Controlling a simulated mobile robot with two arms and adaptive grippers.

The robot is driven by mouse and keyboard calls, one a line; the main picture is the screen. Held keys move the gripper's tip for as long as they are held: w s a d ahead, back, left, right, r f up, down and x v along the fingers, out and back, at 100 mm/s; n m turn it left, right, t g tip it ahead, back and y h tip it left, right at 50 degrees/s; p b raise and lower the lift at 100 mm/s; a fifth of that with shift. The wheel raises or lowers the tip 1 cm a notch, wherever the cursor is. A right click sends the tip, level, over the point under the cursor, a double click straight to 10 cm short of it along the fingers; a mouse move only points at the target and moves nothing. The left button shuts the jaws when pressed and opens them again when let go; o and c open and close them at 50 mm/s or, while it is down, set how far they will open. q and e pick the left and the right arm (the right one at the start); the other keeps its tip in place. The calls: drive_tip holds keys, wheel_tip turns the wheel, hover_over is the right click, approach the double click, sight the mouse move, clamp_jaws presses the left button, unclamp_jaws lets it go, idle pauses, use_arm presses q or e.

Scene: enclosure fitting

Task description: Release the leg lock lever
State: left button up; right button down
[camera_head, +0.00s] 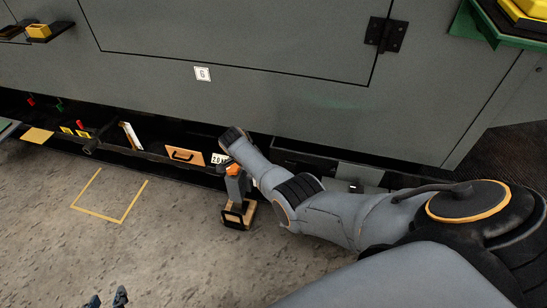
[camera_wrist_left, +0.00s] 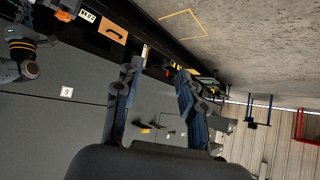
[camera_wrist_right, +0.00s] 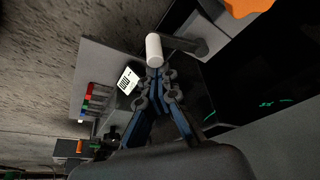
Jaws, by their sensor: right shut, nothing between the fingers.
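A lever with a white cylindrical grip (camera_wrist_right: 153,50) and a grey arm (camera_wrist_right: 187,46) shows in the right wrist view. My right gripper (camera_wrist_right: 155,76) is shut and empty, its tips right at the white grip; I cannot tell whether they touch. In the head view my right arm hides that gripper. A grey leg (camera_head: 236,187) with an orange part (camera_head: 233,169) on top stands on a framed foot (camera_head: 238,215) beside my right forearm. My left gripper (camera_head: 106,298) is at the bottom edge; its fingers are apart and empty in the left wrist view (camera_wrist_left: 158,78).
A yellow outline (camera_head: 122,220) marks the floor, which is clear at the front left.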

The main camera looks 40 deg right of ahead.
drive_tip(key=shift+w+a+m+g+b, duration=0.35)
drive_tip(key=shift+a+m+b, duration=0.25)
drive_tip(key=shift+m+b, duration=0.1)
use_arm(q)
drive_tip(key=w+d+r+t+h, duration=0.1)
drive_tip(key=w+d+r+t, duration=0.1)
drive_tip(key=w+r+t, duration=0.3)
drive_tip(key=shift+w+d+r+h, duration=0.2)
drive_tip(key=shift+d+r+h, duration=0.1)
drive_tip(key=shift+r, duration=0.95)
use_arm(e)
drive_tip(key=shift+w+a, duration=0.1)
use_arm(q)
drive_tip(key=shift+f, duration=0.1)
